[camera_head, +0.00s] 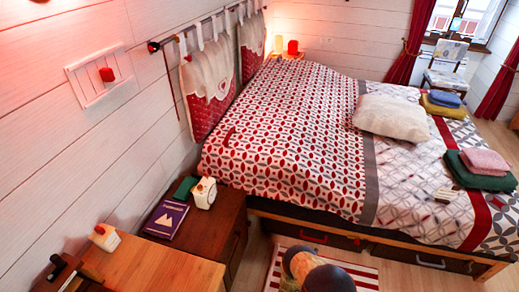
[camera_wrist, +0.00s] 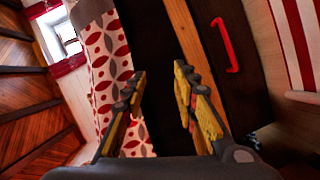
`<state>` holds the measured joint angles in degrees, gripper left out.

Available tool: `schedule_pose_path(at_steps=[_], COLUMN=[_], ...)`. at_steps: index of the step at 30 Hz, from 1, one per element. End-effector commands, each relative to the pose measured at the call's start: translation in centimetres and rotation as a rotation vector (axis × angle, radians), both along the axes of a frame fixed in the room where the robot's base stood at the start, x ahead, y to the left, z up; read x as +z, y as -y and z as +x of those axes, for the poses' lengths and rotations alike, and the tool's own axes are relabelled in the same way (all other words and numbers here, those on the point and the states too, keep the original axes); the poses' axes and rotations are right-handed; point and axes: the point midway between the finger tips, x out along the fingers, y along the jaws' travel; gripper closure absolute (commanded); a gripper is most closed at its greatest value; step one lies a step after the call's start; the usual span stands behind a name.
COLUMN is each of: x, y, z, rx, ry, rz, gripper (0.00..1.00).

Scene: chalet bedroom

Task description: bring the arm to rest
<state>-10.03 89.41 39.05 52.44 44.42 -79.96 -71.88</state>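My gripper (camera_wrist: 160,78) shows in the wrist view with its two yellow-and-grey fingers apart and nothing between them. Beyond the fingers are the patterned bedspread and the dark side of the bed. In the head view, rounded parts of my arm show at the bottom edge, in front of the bed and over the striped rug (camera_head: 358,277). The fingers cannot be made out there.
The bed (camera_head: 285,130) fills the middle, with a red-handled drawer (camera_head: 316,238) below. At left, a nightstand (camera_head: 208,228) holds a purple book (camera_head: 166,220) and a white clock (camera_head: 204,193). A wooden desk (camera_head: 150,265) stands nearer. Bare floor shows at lower right.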

Motion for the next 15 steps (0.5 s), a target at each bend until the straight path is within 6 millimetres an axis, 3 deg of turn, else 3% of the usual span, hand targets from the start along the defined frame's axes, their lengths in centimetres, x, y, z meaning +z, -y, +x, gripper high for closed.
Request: schedule_pose_path(at_steps=[1, 6, 12, 15], x=[2.0, 7.8, 16.0, 20.5], y=[-0.7, -2.9, -5.5, -6.7], z=[2.8, 9.9, 16.1, 18.3], rx=[0.006, 0.033, 0.067, 0.084], ry=[0.014, 0.021, 0.015, 0.008], rz=[0.049, 0.225, 0.416, 0.504], gripper=[0.71, 0.71, 0.71, 0.71])
